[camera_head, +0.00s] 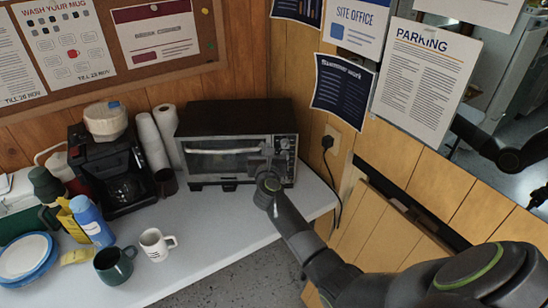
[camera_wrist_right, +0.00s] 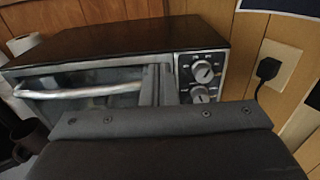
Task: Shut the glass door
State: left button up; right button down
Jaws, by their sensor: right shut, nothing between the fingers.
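The toaster oven (camera_head: 235,118) stands at the back right of the counter. Its glass door (camera_head: 215,163) has a pale bar handle (camera_head: 222,151) along the top. The door looks upright against the oven front; I cannot tell whether a small gap is left. My right gripper (camera_head: 259,165) is shut and empty, at the right end of the door beside the knobs. In the right wrist view the gripper (camera_wrist_right: 155,86) is in front of the door's right edge, by the handle's end (camera_wrist_right: 75,91); contact is unclear. The lower door is hidden there. My left gripper is not in view.
A black coffee maker (camera_head: 112,170), paper rolls (camera_head: 153,143) and a dark mug (camera_head: 166,182) stand left of the oven. A white mug (camera_head: 156,243), teal mug (camera_head: 114,265) and blue bottle (camera_head: 92,221) are nearer. The counter front before the oven is clear.

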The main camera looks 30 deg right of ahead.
jog(key=shift+s+a+r+p, duration=0.7)
jog(key=shift+s+a+r, duration=0.8)
jog(key=shift+s+r, duration=1.5)
jog(key=s+f+n+g+y+b, duration=0.15)
jog(key=s+f+n, duration=0.35)
jog(key=f+n, duration=0.55)
jog(key=s+f+n+g+y, duration=0.15)
jog(key=s+f+n, duration=0.45)
jog(key=f, duration=0.8)
jog(key=s+f+n+y, duration=0.3)
jog(key=s+f+n, duration=0.2)
jog(key=f+n, duration=0.6)
jog(key=s+a+f+n+g+y+b, duration=0.15)
jog(key=s+f+n+g, duration=0.5)
jog(key=s+f, duration=1.2)
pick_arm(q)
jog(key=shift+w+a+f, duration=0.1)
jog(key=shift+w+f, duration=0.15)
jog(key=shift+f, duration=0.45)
pick_arm(e)
jog(key=s+f+n+g, duration=0.2)
jog(key=s+n, duration=0.1)
jog(key=s, duration=0.7)
jog(key=s+f+n+g, duration=0.2)
jog(key=s+n+g, duration=0.1)
jog(key=s, duration=0.8)
jog(key=shift+d+f+n, duration=0.35)
jog(key=shift+d+n, duration=0.05)
jog(key=shift+n, duration=0.1)
